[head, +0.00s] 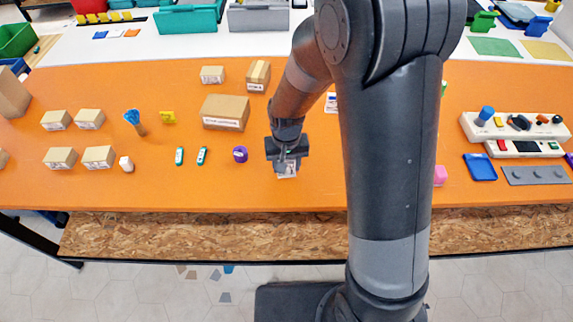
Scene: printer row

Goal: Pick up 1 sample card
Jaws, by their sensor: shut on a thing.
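My gripper (287,160) is at the front middle of the orange table and points down. It is shut on a small pale card (287,173), which I take to be the sample card. The card's upper part is hidden by the gripper, and its print is too small to read. I cannot tell whether the card touches the table. Another white printed piece (331,102) lies further back, partly hidden by my arm.
A purple spool-like thing (240,154) stands just left of the gripper, with two green-and-white sticks (201,156) beyond it. A cardboard box (225,112) stands behind to the left. A blue tray (480,167) lies at the right. My arm hides the table's middle right.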

